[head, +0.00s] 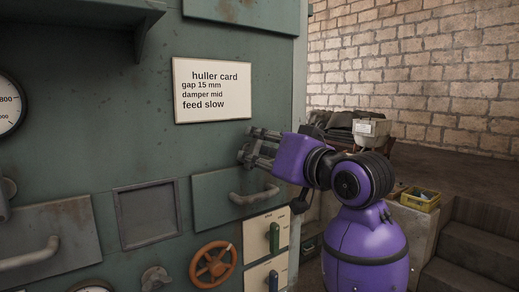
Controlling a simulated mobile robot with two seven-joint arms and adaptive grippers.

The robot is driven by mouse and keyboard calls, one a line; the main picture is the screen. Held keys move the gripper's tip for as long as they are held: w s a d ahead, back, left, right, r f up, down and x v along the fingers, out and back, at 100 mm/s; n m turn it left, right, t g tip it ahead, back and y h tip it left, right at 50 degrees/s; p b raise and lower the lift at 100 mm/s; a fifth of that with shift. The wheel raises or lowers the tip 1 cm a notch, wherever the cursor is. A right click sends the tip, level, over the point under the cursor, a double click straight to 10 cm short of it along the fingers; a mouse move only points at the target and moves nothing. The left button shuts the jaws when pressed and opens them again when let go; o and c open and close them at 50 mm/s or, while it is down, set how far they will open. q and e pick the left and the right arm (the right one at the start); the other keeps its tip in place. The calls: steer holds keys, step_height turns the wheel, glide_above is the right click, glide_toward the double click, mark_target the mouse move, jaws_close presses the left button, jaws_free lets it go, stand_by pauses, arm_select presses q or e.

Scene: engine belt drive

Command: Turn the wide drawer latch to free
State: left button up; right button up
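Two drawer fronts with bar handles show on the green machine wall: a large one (75,231) at the lower left, cut by the picture edge, and another (212,205) right of centre. I cannot tell for certain which is the wide drawer, and no latch is clearly recognisable. A small rounded metal fitting (8,187) sits above the left drawer, partly cut off. My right gripper (248,146) is at the wall, just above the right-hand drawer, with its fingers spread apart. Nothing clear shows between them. My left gripper is out of view.
A huller card (212,90) hangs above the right gripper. A recessed square panel (147,214) lies between the drawers. A yellow crate (420,199) stands at right.

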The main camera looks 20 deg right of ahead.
steer(key=shift+w+a, duration=0.15)
steer(key=shift+c, duration=0.5)
jaws_close()
